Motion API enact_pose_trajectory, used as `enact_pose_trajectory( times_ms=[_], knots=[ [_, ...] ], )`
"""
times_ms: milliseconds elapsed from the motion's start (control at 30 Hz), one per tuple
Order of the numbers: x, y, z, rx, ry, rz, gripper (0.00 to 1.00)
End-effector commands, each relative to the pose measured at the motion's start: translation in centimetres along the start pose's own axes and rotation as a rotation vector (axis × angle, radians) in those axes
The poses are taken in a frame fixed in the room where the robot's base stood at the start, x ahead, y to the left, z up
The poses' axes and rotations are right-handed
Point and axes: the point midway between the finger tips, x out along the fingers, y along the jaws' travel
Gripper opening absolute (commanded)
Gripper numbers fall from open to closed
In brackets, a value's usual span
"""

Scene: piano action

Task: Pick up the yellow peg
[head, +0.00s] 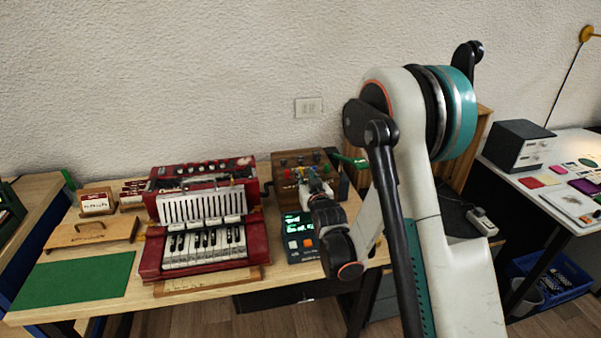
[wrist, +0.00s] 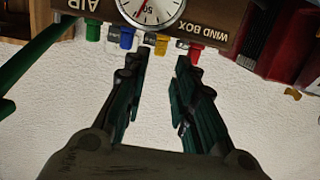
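The yellow peg (wrist: 161,45) sticks out of the front of the wooden wind box (wrist: 232,20) in the wrist view, which shows the box upside down. It stands in a row between a blue peg (wrist: 127,39) and a red peg (wrist: 196,51), with a green peg (wrist: 93,31) at the left. My gripper (wrist: 160,65) is open and empty. Its two dark green fingers lie either side of the yellow peg in the picture, with the tips near it; the depth gap cannot be told. In the head view my arm partly hides the wind box (head: 292,160).
A round gauge (wrist: 152,8) sits on the wind box. A red accordion-like instrument (head: 205,215) stands to its left. A dark device with a lit screen (head: 300,238) lies in front. A green mat (head: 75,287) covers the table's left part.

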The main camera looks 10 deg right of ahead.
Motion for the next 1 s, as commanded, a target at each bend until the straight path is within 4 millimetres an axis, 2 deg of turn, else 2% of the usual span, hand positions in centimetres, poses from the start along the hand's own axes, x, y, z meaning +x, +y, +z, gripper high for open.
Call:
enact_pose_trajectory(
  times_ms=[167, 400, 500, 767, 900, 1000],
  knots=[
    [1.1, 0.0, 0.1, 0.000, 0.000, 0.000, 0.25],
    [4.5, 0.1, 0.3, 0.001, 0.000, 0.000, 0.25],
    [5.4, 0.1, 0.2, 0.000, 0.001, 0.000, 0.25],
    [5.6, 0.1, 0.0, 0.000, 0.001, 0.000, 0.25],
    [5.6, 0.1, 0.0, 0.000, 0.001, 0.000, 0.05],
    [5.6, 0.1, 0.0, 0.000, 0.001, 0.000, 0.05]
  ],
)
